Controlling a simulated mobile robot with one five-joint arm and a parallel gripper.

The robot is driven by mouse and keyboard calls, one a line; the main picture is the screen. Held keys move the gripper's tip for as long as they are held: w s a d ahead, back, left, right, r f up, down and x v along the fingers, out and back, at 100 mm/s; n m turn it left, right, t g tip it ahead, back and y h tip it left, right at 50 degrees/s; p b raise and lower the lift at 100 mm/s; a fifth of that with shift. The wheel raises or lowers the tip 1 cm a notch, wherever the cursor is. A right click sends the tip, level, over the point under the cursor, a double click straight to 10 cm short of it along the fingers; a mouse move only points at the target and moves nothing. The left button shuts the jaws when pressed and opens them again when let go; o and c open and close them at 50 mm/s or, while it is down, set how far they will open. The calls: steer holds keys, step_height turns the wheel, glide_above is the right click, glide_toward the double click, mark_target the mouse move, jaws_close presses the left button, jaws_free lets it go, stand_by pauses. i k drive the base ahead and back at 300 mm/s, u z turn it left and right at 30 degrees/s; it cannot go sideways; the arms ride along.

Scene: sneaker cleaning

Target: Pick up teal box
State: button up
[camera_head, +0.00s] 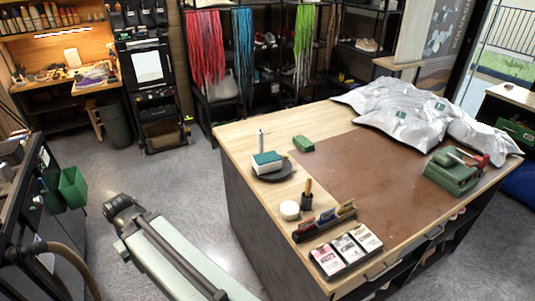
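A teal-topped box with pale sides (267,160) sits on a dark round tray (278,177) near the left edge of the wood-topped workbench (240,127). A thin white upright item (261,138) stands just behind the box, and a small dark item lies at its right side. A pale arm link of mine with dark parts reaches in from the bottom left, beside the bench and apart from the box. I make out no gripper fingers in this view.
A green block (303,144), a white round jar (289,210), a brush holder (306,201), a card rack (324,222) and a card tray (346,251) are near the box. Silvery bags (400,112) cover the bench's far end. Floor (180,190) left of the bench is clear.

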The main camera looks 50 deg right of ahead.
mark_target(269, 162)
steer(key=u, duration=0.15)
steer(key=i, duration=1.65)
steer(key=u, duration=0.75)
